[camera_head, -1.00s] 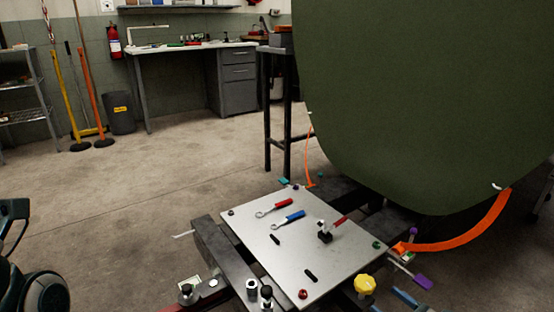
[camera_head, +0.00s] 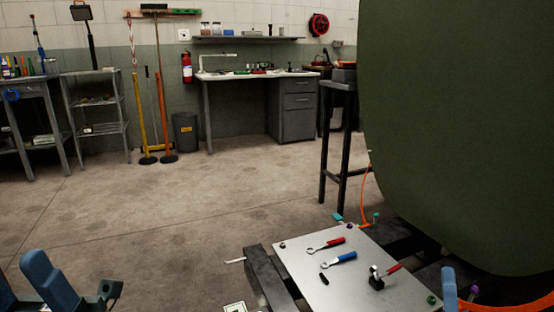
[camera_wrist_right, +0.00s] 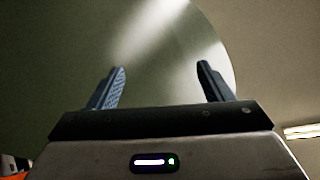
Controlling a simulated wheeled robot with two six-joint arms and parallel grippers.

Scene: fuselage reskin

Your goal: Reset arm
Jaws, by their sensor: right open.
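My right gripper (camera_wrist_right: 162,85) is open in the right wrist view, with two blue ribbed fingers apart and nothing between them. A smooth curved surface lies beyond the fingers. In the head view one blue fingertip of my right gripper (camera_head: 448,288) shows at the bottom right edge. Blue and black parts of my left arm show at the lower left edge; its jaws cannot be made out. The large dark green fuselage skin (camera_head: 460,130) fills the right side of the head view.
A metal plate (camera_head: 325,290) holds a red-handled wrench (camera_head: 326,245), a blue-handled wrench (camera_head: 339,260) and a red-handled clamp (camera_head: 378,281). An orange strap (camera_head: 510,305) lies at the lower right. A workbench (camera_head: 255,76) and shelves stand at the back. The floor at left is open.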

